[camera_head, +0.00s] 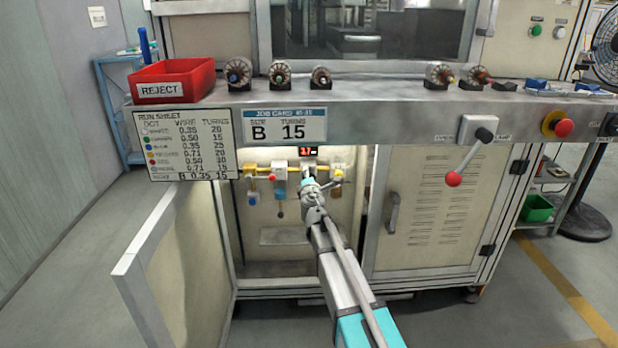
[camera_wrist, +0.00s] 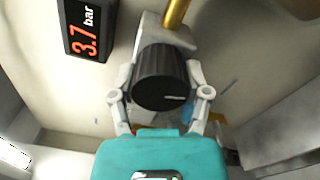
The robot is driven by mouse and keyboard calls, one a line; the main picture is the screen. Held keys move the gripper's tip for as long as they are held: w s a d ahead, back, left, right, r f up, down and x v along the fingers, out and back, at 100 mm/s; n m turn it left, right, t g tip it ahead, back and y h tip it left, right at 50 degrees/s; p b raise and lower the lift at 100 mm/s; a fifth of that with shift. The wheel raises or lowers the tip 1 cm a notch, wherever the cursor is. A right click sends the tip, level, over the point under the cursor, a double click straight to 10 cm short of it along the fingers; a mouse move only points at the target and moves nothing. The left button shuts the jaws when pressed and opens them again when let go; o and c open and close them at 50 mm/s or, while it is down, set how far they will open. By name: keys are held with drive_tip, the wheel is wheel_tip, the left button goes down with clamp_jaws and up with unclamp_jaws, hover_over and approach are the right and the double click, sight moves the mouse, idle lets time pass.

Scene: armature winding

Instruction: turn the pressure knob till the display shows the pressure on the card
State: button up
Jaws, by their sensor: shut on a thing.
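The black pressure knob (camera_wrist: 160,75) fills the middle of the wrist view, with a pale line on its face. My gripper (camera_wrist: 164,84) is shut on it, one finger on each side. In the head view my gripper (camera_head: 309,184) reaches into the open cabinet and hides the knob. The display (camera_wrist: 86,30) reads 3.7 bar in red; it also shows small in the head view (camera_head: 307,151). The job card (camera_head: 285,126) reads size B, turns 15.
The open cabinet door (camera_head: 160,260) stands to the left of my arm. A closed door (camera_head: 437,210) is at the right, with a red-knobbed lever (camera_head: 454,179) above it. Other valves (camera_head: 251,185) sit left of my gripper. The red reject bin (camera_head: 172,82) is on the bench.

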drive_tip(key=shift+w, duration=0.1)
drive_tip(key=o, duration=1.1)
drive_tip(key=shift+o, duration=0.2)
drive_tip(key=shift+s, duration=0.2)
drive_tip(key=s, duration=1.1)
drive_tip(key=shift+s, duration=0.35)
drive_tip(key=shift+s, duration=0.15)
